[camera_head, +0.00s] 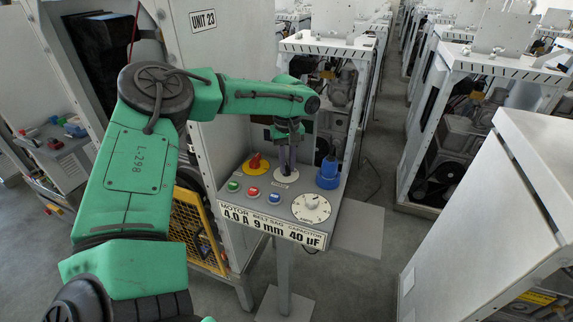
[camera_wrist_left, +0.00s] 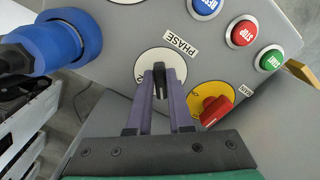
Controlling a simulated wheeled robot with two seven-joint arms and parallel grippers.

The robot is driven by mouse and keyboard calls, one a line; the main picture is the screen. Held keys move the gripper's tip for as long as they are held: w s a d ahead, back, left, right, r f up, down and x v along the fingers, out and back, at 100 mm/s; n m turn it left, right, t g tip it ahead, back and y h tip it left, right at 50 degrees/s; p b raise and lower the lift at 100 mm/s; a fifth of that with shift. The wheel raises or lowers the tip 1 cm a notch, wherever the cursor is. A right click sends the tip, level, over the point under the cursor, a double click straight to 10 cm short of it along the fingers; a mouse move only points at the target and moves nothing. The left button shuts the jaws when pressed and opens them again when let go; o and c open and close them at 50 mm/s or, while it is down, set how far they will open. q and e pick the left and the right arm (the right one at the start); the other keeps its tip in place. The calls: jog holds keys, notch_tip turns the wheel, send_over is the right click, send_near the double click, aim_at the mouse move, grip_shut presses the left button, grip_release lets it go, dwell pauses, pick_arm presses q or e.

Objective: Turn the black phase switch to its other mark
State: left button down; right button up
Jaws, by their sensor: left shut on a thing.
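The black phase switch (camera_wrist_left: 159,73) sits on a round white dial (camera_wrist_left: 150,62) beside the PHASE label (camera_wrist_left: 180,43) in the left wrist view. My left gripper (camera_wrist_left: 160,76) has its two purple fingers shut on the switch, one on each side. In the head view my left gripper (camera_head: 286,158) points down over the white dial (camera_head: 286,175) on the grey panel. The switch is mostly hidden by the fingers there. My right gripper does not show.
A cabinet wall (camera_head: 229,150) stands left of the panel. A pale cabinet (camera_head: 500,220) stands at right.

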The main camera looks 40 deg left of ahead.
aim_at(287, 167)
pick_arm(q)
jog(key=shift+w+r+n, duration=0.1)
jog(key=shift+w+n, duration=0.05)
jog(key=shift+n, duration=0.45)
jog(key=c, duration=0.8)
grip_release()
jog(key=shift+r, duration=0.35)
notch_tip(287, 167, up, 14)
jog(key=shift+f+b, duration=0.1)
jog(key=shift+b, duration=0.65)
